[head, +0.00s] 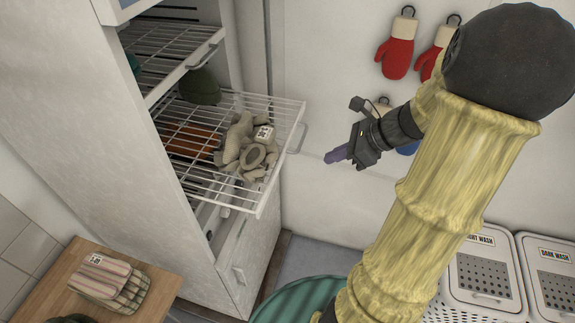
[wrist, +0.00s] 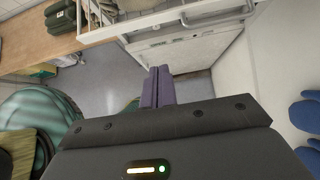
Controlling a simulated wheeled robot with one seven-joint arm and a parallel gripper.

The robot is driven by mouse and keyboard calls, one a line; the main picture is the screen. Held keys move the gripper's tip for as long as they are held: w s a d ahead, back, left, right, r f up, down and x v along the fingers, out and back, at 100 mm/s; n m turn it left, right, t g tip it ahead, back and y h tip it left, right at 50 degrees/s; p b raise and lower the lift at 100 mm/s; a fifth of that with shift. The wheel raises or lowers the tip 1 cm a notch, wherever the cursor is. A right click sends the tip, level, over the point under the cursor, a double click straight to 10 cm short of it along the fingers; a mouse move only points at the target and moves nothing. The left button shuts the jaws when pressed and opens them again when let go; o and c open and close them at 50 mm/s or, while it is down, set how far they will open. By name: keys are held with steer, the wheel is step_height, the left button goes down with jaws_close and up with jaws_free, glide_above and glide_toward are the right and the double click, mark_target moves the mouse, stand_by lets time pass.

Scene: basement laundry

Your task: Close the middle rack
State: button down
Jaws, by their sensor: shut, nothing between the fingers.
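The middle rack (head: 282,158) is a white wire shelf pulled well out of the tall white cabinet (head: 110,110). A handle (head: 298,138) is on its outer edge. Grey-beige lumpy items with a white label (head: 264,133) lie on it towards the outer end. A dark green rounded thing (head: 200,87) sits further in, and something orange-brown shows through the wires. My gripper (head: 335,156) is shut and empty, apart from the rack and to the right of its handle. Its purple fingers (wrist: 157,85) are together in the wrist view.
The upper rack (head: 165,45) sits inside the cabinet. Red mitts (head: 396,55) hang on the wall behind. Hampers (head: 483,275) stand at lower right. A wooden top with a striped folded stack (head: 110,283) is at lower left. A green round thing (head: 300,302) is below.

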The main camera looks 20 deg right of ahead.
steer(key=w+a+r+p+x, duration=0.1)
steer(key=r+x, duration=0.1)
steer(key=x, duration=1)
steer(key=shift+a+p, duration=0.3)
steer(key=shift+a, duration=0.05)
steer(key=shift+w, duration=0.1)
